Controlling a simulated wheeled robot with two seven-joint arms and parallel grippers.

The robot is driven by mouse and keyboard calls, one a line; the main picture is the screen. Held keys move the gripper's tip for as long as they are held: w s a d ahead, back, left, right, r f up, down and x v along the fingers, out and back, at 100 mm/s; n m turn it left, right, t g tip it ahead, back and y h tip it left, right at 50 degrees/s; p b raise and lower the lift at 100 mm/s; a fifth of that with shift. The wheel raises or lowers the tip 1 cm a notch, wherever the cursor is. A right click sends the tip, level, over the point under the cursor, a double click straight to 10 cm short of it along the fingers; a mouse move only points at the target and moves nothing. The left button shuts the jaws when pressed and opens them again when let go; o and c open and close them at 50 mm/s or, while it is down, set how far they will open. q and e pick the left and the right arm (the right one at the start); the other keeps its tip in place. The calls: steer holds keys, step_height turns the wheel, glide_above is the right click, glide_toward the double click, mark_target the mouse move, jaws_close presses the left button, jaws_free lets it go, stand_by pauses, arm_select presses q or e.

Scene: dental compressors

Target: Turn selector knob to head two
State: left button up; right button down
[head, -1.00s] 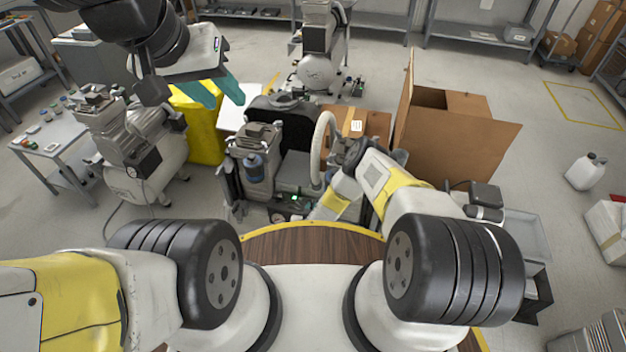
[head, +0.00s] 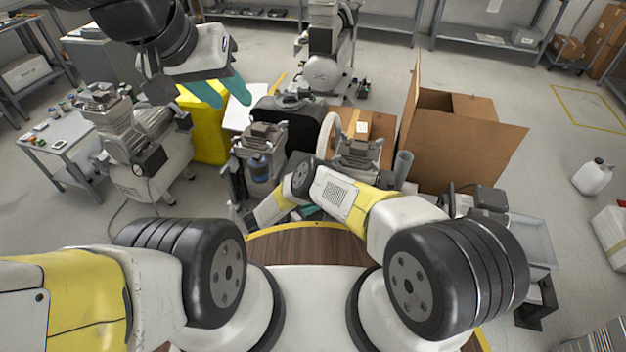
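A compressor unit stands just beyond the wooden-topped edge in the middle of the head view. It has a grey left head (head: 262,155) and a grey right head (head: 358,155), with a curved white hose (head: 327,136) between them. I cannot make out the selector knob; my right forearm covers the unit's lower front. My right arm reaches to the front of the unit. Its gripper is almost wholly hidden; only a small teal patch shows below the forearm.
Another compressor (head: 143,150) stands at left beside a small table (head: 62,150) with small parts. A yellow container (head: 212,135) and a black case (head: 290,122) are behind the unit. An open cardboard box (head: 460,145) is at right.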

steer(key=shift+w, duration=0.1)
stand_by(0.5)
steer(key=c, duration=1.5)
jaws_free()
steer(key=shift+o, duration=0.2)
steer(key=v, duration=0.8)
steer(key=shift+w, duration=0.1)
